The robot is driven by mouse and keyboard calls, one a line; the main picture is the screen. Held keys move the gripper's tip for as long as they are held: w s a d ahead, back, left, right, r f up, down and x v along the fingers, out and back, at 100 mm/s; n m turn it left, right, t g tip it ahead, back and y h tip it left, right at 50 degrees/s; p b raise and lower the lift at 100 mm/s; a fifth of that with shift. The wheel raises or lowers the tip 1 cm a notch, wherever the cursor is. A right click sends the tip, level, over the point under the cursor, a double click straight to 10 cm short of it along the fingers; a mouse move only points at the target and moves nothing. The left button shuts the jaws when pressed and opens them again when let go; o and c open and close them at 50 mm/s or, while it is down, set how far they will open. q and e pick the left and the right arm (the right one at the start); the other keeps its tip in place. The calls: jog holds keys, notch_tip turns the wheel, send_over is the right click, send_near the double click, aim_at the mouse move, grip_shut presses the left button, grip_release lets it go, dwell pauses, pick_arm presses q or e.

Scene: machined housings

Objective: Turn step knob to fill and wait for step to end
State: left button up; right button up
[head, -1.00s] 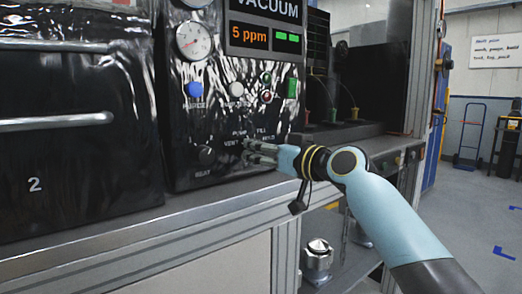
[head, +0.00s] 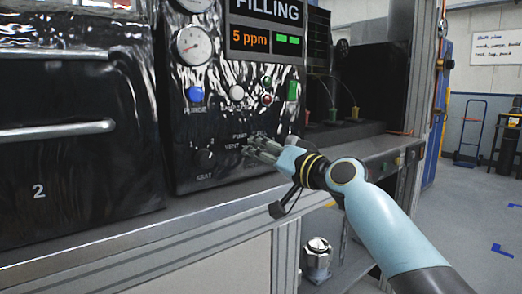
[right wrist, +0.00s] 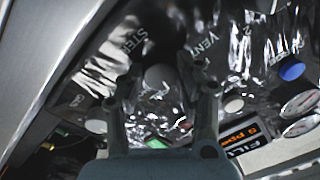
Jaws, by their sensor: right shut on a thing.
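The black control panel (head: 222,110) has a screen (head: 264,37) reading FILLING, with 5 ppm and green bars below. My right gripper (head: 252,150) is at the panel's lower right, by the PUMP, VENT and FILL lettering. It is shut on the step knob, which its fingers hide in the head view. In the right wrist view, the fingers of my right gripper (right wrist: 163,88) stand on either side of the round grey step knob (right wrist: 160,77), near the STEP and VENT lettering. The knob's exact pointer position cannot be told. My left gripper is not in view.
A blue button (head: 196,94), a white button (head: 236,93), a gauge (head: 196,45) and another dark knob (head: 204,158) are on the panel. A metal bench edge (head: 150,232) runs below. A shiny metal housing (head: 318,258) stands on the lower shelf.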

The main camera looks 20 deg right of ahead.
jog(key=shift+m, duration=0.9)
jog(key=o, duration=1.1)
jog(key=shift+o, duration=0.2)
jog(key=v, duration=1.2)
